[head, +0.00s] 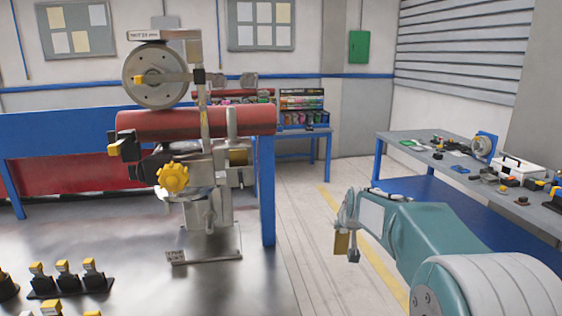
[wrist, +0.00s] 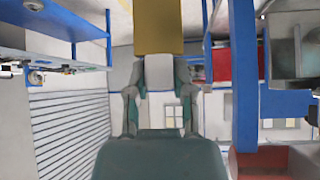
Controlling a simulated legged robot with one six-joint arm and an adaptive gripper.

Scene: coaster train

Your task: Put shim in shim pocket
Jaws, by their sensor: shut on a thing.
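My gripper (head: 348,250) is at the right of the head view, at the end of my teal arm. It is shut on a flat yellow-brown plate, which I take for the shim (head: 341,243); it hangs in the air. In the wrist view the shim (wrist: 158,25) juts out beyond the fingers (wrist: 160,100), with a pale block between it and my wrist. The wheel assembly (head: 205,165) stands at the left, well apart from my gripper. I cannot make out the shim pocket in either view.
A grey metal table (head: 110,235) lies at the left, with black holders with yellow tops (head: 66,275) at its front. A blue post (head: 267,190) stands right of the assembly. A workbench (head: 450,165) with parts is at the right. The floor between is clear.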

